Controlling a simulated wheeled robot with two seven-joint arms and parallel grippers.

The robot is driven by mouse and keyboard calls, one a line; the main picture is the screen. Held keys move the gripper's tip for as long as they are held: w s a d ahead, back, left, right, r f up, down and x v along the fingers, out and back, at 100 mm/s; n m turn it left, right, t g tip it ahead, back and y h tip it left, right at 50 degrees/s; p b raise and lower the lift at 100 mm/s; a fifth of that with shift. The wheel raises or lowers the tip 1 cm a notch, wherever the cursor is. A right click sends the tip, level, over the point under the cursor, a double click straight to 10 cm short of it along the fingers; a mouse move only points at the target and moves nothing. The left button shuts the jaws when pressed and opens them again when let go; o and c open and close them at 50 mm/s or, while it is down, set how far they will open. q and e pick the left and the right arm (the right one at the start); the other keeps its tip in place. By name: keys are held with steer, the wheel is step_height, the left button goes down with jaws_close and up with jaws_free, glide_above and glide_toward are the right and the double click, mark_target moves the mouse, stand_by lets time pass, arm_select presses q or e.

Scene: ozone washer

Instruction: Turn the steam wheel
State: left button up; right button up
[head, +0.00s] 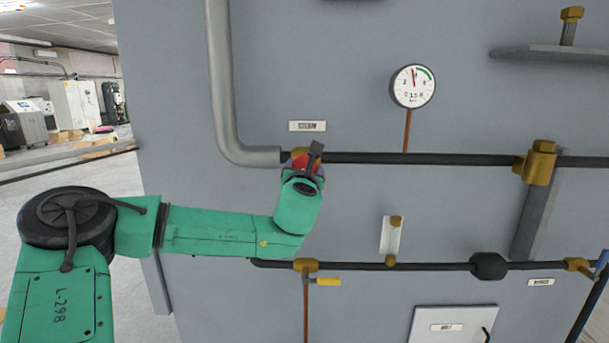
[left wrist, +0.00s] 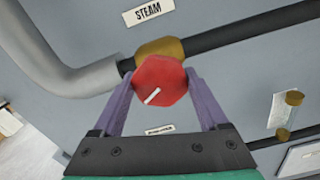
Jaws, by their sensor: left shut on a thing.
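The steam wheel (left wrist: 160,84) is a red, many-sided knob with a white mark, on a brass fitting (left wrist: 160,48) in a dark pipe. The label reading STEAM (left wrist: 148,12) is above it on the grey panel. In the left wrist view my left gripper (left wrist: 161,90) has its two purple fingers on either side of the wheel, shut on it. In the head view my left gripper (head: 304,165) is at the wheel (head: 300,161), which is mostly hidden behind my green wrist. My right gripper is not in view.
A round gauge (head: 413,86) stands above the dark pipe (head: 450,159) to the right. A thick grey pipe (head: 220,80) bends down to the wheel's left. Below is a lower pipe with a yellow-handled valve (head: 327,281). A shelf (head: 555,54) juts out at upper right.

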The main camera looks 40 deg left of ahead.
arm_select(q)
steer(key=n+b, duration=0.1)
steer(key=n, duration=0.1)
steer(key=n+b, duration=0.2)
steer(key=n, duration=0.1)
steer(key=shift+f+n, duration=0.2)
steer(key=shift+n, duration=0.1)
steer(key=shift+r+n+b, duration=0.1)
steer(key=shift+n+b, duration=0.7)
steer(key=shift+n, duration=1.4)
steer(key=o, duration=1.3)
steer(key=shift+c, duration=0.2)
steer(key=shift+s+d, duration=0.1)
steer(key=b+v, duration=0.2)
steer(key=v, duration=1.2)
steer(key=shift+s+d+b, duration=0.15)
steer(key=shift+b, duration=0.2)
